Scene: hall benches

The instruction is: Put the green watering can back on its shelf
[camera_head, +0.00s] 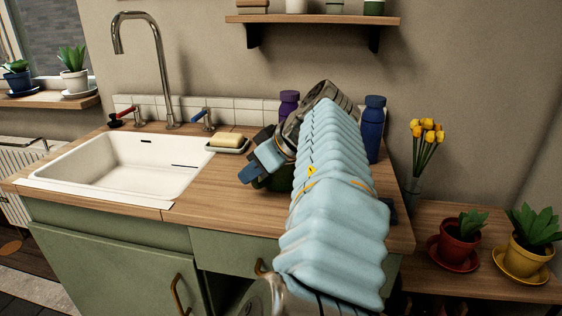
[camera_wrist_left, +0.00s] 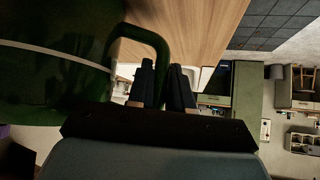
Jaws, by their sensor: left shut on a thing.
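My left gripper (camera_head: 262,162) is at the back of the wooden counter, to the right of the soap dish, with my pale blue sleeved arm covering much of it. It is shut on the handle of the green watering can (camera_head: 272,183). In the head view only a dark green part of the can shows beneath the fingers; the rest is hidden. In the left wrist view the can's dark green body (camera_wrist_left: 50,75) fills the left side, and its looped handle runs to the fingers (camera_wrist_left: 163,85). I cannot tell whether the can touches the counter. My right gripper is not in view.
A wooden wall shelf (camera_head: 312,19) holds several pots. Purple (camera_head: 289,104) and blue (camera_head: 374,128) bottles stand on the counter (camera_head: 190,190) near my arm. A white sink (camera_head: 120,165) and soap dish (camera_head: 228,146) lie left. Yellow flowers (camera_head: 427,135) and potted plants (camera_head: 460,238) stand right.

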